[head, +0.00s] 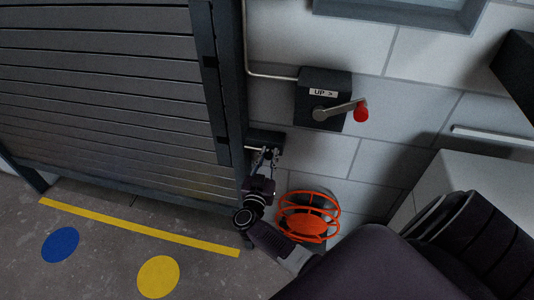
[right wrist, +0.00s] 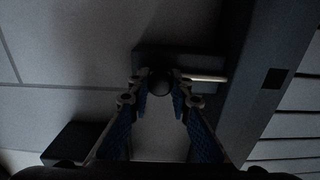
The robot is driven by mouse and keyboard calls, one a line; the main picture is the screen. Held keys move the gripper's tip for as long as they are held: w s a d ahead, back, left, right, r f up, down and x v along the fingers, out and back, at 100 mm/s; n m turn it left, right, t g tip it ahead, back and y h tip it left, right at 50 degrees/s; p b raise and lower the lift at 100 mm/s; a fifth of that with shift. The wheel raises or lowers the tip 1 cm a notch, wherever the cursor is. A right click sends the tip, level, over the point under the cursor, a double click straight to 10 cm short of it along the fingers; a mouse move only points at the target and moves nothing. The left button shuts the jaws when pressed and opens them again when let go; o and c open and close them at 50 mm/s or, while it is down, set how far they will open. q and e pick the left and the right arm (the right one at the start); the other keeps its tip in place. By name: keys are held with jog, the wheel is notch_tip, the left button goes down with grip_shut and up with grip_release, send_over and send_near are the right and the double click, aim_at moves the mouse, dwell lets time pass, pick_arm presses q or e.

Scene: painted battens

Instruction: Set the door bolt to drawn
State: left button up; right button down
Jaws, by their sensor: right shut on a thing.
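The door bolt is a dark plate (head: 268,137) on the wall just right of the shutter door's frame. A pale metal rod (right wrist: 207,78) runs from the bolt toward the frame in the right wrist view. Its end lies close to the frame; I cannot tell if it enters it. A round dark knob (right wrist: 159,83) sits at the rod's other end. My right gripper (head: 266,153) is at the bolt, its fingers (right wrist: 160,84) closed on either side of the knob. The knob is hidden by the fingers in the head view. My left gripper is not in view.
The grey slatted shutter door (head: 110,100) stands at left in its dark frame (head: 229,80). A crank box (head: 310,104) with a red-knobbed handle (head: 361,112) is above the bolt. An orange wire reel (head: 308,216) is below. A white cabinet (head: 470,175) stands at right.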

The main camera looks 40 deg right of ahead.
jog(key=shift+d+r, duration=0.15)
jog(key=shift+d, duration=0.15)
jog(key=c, duration=1.8)
grip_release()
jog(key=shift+s, duration=0.25)
jog(key=shift+o, duration=0.2)
jog(key=shift+a+f, duration=0.2)
jog(key=shift+a, duration=0.05)
jog(key=v, duration=1.1)
jog(key=shift+s+a, duration=0.2)
jog(key=shift+s, duration=0.05)
